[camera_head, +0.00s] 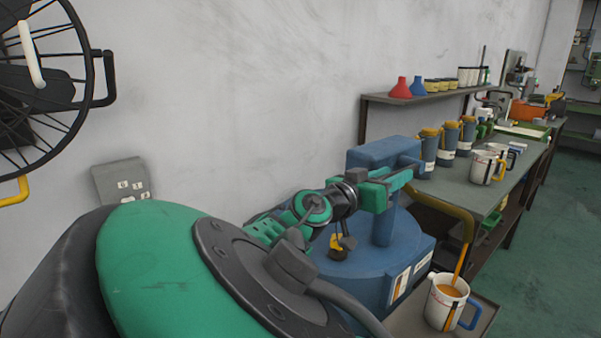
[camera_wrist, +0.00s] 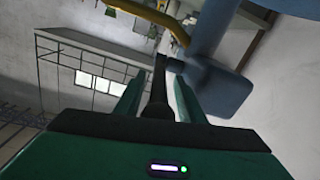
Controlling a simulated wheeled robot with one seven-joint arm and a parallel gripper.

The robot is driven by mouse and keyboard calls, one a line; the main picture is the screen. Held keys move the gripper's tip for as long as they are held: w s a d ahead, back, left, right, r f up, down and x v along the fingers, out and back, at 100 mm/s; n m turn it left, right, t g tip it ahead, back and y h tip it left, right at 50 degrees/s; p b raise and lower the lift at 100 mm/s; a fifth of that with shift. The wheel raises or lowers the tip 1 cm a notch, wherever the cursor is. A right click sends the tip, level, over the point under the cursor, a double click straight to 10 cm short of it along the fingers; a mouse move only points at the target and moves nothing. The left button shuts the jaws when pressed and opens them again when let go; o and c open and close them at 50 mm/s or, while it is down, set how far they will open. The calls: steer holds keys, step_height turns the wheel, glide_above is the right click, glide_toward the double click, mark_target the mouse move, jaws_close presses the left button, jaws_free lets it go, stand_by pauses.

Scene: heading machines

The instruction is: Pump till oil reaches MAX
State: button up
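The blue oil pump (camera_head: 385,232) stands right of the middle in the head view, with a curved yellow spout (camera_head: 467,240) at its right. Below the spout, a white mug (camera_head: 437,311) with a blue handle holds orange oil, and a stream runs down into it. My green gripper (camera_head: 384,188) is beside the pump's top. In the wrist view its fingers (camera_wrist: 156,84) stand close on either side of the black pump handle (camera_wrist: 157,101), with narrow gaps near the tips.
A metal bench (camera_head: 520,170) on the right bears more mugs (camera_head: 484,166) and several dark canisters with yellow caps (camera_head: 448,141). A wall shelf (camera_head: 425,97) holds red and blue funnels. Green floor (camera_head: 560,240) is free at right.

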steer(key=shift+w+d, duration=0.1)
steer(key=shift+d, duration=0.1)
jaws_close()
steer(key=shift+r, duration=0.1)
steer(key=shift+w+d+r+g+y, duration=0.15)
steer(key=shift+r+g+y, duration=0.3)
steer(key=shift+r+y, duration=0.3)
steer(key=shift+w+a+r+g+y, duration=0.1)
steer(key=shift+r+g+y, duration=0.35)
steer(key=shift+r+y, duration=0.3)
